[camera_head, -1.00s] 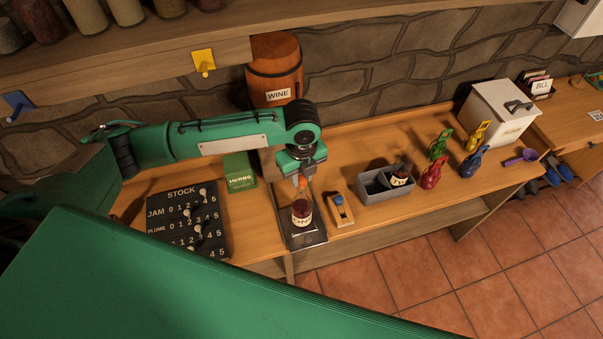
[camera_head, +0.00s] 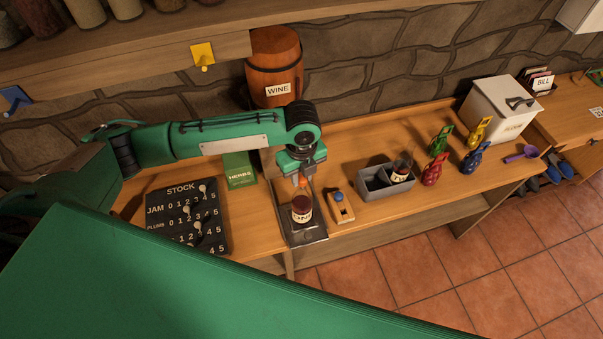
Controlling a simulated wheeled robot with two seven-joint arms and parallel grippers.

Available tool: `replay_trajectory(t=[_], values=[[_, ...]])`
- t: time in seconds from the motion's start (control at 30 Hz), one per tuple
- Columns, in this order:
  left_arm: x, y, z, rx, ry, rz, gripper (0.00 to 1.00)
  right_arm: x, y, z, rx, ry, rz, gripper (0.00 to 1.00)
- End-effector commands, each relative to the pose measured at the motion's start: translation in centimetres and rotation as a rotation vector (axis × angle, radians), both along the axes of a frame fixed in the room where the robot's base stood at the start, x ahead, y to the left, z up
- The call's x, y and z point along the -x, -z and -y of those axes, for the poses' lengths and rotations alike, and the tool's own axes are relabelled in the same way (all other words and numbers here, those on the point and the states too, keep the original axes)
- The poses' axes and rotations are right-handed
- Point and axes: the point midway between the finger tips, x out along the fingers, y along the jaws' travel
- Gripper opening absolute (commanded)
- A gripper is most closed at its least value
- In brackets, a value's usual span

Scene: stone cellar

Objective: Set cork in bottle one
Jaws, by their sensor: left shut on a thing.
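Bottle one (camera_head: 302,212), a dark bottle with a pale label, stands upright on a dark metal tray (camera_head: 311,238) near the front edge of the bench. My left gripper (camera_head: 303,183) points down just above the bottle's top and is shut on a small orange-brown thing, which looks like the cork. The cork is mostly hidden by the fingers, and I cannot tell whether it touches the bottle's mouth. My right gripper is not in view.
A small wood-and-blue tool (camera_head: 341,209) lies right of the tray. A grey two-part box (camera_head: 374,194) holds another labelled bottle (camera_head: 401,168). Several coloured clips, a green herbs box (camera_head: 239,166) and a stock board (camera_head: 186,218) stand around. A wine barrel (camera_head: 274,66) is behind.

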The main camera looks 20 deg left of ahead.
Motion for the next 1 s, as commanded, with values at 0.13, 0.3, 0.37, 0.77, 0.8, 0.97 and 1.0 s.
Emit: replay_trajectory(t=[0.13, 0.3, 0.37, 0.77, 0.8, 0.97, 1.0], values=[[0.0, 0.0, 0.0, 0.000, 0.000, 0.000, 0.39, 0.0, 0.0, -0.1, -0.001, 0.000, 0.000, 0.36], [0.0, 0.0, 0.0, 0.000, 0.000, 0.000, 0.50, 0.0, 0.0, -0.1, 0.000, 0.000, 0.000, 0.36], [0.0, 0.0, 0.0, 0.000, 0.000, 0.000, 0.50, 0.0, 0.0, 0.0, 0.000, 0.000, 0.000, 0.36], [-0.2, -3.4, 0.1, 0.003, 0.001, 0.007, 0.50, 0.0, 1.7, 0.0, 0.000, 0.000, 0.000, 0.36], [-0.2, -4.3, 0.0, 0.001, 0.001, 0.006, 0.50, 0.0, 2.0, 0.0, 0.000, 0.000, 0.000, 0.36], [-0.1, -8.1, 0.0, 0.002, 0.002, 0.006, 0.50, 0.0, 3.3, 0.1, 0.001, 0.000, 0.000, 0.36], [-0.1, -9.0, 0.1, 0.002, 0.001, 0.006, 0.50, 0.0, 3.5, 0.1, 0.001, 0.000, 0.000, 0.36]])
